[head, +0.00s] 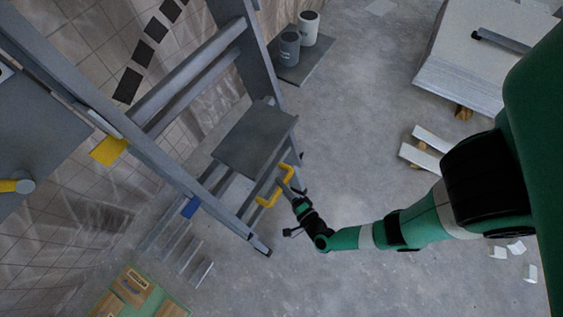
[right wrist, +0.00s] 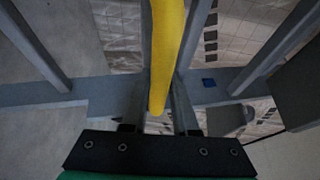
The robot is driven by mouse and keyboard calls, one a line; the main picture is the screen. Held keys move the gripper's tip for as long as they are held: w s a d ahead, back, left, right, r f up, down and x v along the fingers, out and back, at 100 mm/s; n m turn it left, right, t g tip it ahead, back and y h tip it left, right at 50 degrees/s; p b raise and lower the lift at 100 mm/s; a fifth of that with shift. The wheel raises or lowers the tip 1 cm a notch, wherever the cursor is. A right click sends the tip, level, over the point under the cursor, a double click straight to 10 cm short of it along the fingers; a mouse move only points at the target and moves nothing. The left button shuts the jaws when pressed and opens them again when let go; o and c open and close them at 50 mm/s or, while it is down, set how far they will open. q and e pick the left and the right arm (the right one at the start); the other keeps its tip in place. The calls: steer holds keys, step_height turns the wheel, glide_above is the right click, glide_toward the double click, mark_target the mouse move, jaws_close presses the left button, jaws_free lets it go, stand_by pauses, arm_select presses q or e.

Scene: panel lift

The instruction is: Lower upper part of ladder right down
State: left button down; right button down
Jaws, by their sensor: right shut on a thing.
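The grey ladder (head: 170,150) runs diagonally from the upper left to the lower middle of the head view, with rails, rungs and a flat grey plate (head: 255,137). A yellow handle (head: 285,172) sits at its right side, below the plate. My right gripper (head: 291,190) is at this handle. In the right wrist view, my right gripper (right wrist: 157,112) is shut on the yellow handle (right wrist: 166,50), which passes between its fingers. My left gripper is not in view.
Two paint cans (head: 290,48) stand on a dark board behind the ladder. A stack of white panels (head: 465,60) and loose boards (head: 425,150) lie at the right. A tiled wall (head: 50,240) is at the left. The grey floor (head: 350,110) between is clear.

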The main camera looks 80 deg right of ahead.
steer(key=c, duration=0.7)
jaws_free()
steer(key=shift+s+f, duration=0.1)
steer(key=shift+f, duration=0.3)
steer(key=shift+c, duration=0.2)
steer(key=shift+o, duration=0.3)
steer(key=shift+r, duration=0.1)
steer(key=shift+a, duration=0.1)
steer(key=p+v, duration=0.2)
steer(key=v, duration=0.9)
steer(key=shift+s, duration=0.3)
steer(key=shift+a, duration=0.15)
